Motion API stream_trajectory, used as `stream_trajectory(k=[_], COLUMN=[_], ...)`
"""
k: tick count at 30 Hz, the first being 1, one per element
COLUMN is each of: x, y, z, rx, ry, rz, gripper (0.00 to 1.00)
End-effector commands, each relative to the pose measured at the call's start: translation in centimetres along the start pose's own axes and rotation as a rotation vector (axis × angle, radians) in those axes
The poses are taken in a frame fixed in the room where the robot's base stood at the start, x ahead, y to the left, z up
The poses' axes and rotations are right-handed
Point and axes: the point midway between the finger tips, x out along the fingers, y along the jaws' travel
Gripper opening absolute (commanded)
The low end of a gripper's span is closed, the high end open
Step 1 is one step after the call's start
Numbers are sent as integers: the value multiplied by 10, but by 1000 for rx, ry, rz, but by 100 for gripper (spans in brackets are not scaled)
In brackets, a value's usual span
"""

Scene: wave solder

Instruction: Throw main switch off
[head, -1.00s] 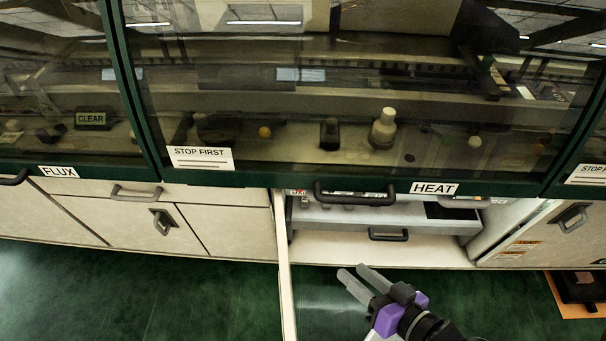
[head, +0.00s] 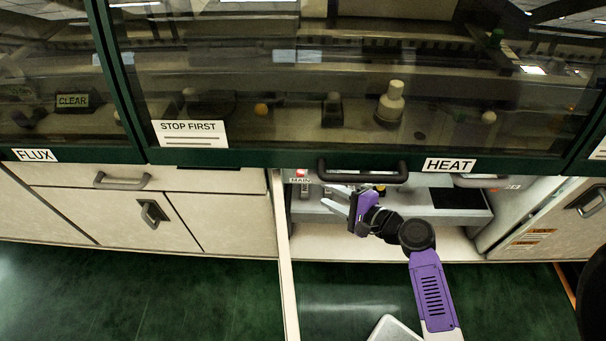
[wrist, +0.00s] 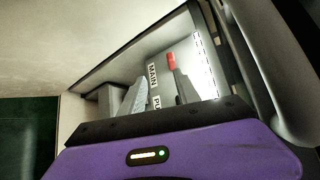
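The main switch (head: 301,173) shows as a small red spot above a MAIN label (head: 299,181), inside the open cabinet bay below the hood. In the wrist view the red handle (wrist: 171,61) stands beside the MAIN label (wrist: 152,76), near the tip of the right finger. My gripper (head: 328,197) reaches into the bay, to the right of and slightly below the switch in the head view. Its two fingers (wrist: 158,82) are apart with nothing seen between them but the labelled panel. I cannot tell whether a finger touches the handle; its lower part is partly hidden.
A dark handle bar (head: 362,171) on the hood's lower edge lies just above my gripper. The open cabinet door (head: 283,260) stands out at left of the bay. Green floor (head: 180,300) is clear at left.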

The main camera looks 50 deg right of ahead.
Motion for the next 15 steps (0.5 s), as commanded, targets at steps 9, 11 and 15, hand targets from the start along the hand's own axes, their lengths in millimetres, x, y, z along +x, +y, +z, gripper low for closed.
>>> stream_trajectory(k=[9,11,15], x=[60,69,86], y=[-19,-22,-26], z=[7,7,9], rx=[-3,-3,-2], ry=[-2,-1,0], rz=[0,0,1], gripper=[38,38,38])
